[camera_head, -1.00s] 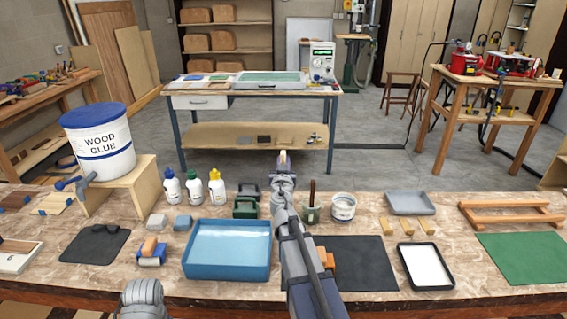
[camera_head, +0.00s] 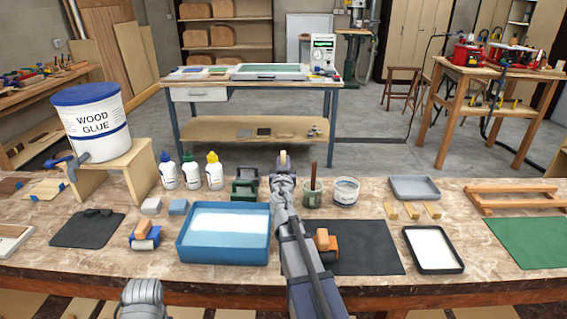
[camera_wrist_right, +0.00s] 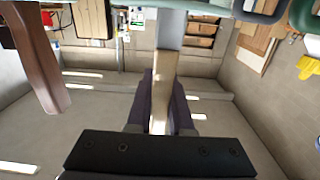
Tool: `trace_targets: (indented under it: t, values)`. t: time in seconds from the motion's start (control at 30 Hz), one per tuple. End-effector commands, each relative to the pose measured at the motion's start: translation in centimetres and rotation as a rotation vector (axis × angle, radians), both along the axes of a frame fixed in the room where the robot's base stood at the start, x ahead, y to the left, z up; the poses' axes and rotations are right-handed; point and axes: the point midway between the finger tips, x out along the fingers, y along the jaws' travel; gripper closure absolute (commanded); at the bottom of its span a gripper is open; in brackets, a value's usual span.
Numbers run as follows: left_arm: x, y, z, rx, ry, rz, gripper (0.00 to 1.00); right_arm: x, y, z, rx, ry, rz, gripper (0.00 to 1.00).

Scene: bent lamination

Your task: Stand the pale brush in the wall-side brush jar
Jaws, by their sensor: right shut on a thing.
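My right gripper (camera_wrist_right: 163,88) is shut on the pale brush (camera_wrist_right: 161,68), whose light wooden handle lies between the dark fingers. In the head view a small tan part of the brush (camera_head: 283,157) shows above my right gripper (camera_head: 283,168), beyond the bench's far edge. A grey-green jar (camera_head: 312,196) stands just right of my right arm with a dark brown brush handle (camera_head: 315,176) in it. That brown handle also shows at the left of the wrist view (camera_wrist_right: 36,60). I cannot tell which jar is the wall-side one.
A white labelled tub (camera_head: 346,190) stands right of the jar. A black mat (camera_head: 365,255) and a black-rimmed tray (camera_head: 434,270) lie to the right.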

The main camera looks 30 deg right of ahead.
Motion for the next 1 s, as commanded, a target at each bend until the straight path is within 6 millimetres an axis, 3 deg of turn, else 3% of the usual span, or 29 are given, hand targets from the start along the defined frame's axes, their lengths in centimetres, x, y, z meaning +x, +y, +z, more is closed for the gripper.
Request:
trace_targets:
  t: [0.37, 0.4, 0.67, 1.0]
  values:
    - [0.0, 0.0, -0.4, 0.0, 0.0, 0.0, 0.5, 0.0, 0.0, -0.4, 0.0, 0.0, 0.0, 1.0]
    - [0.0, 0.0, -0.4, 0.0, 0.0, 0.0, 0.5, 0.0, 0.0, -0.4, 0.0, 0.0, 0.0, 0.78]
    - [0.0, 0.0, -0.4, 0.0, 0.0, 0.0, 0.5, 0.0, 0.0, -0.4, 0.0, 0.0, 0.0, 0.48]
    - [0.0, 0.0, -0.41, 0.0, 0.0, 0.0, 0.5, -0.18, 0.1, -0.41, 0.0, 0.0, 0.0, 0.46]
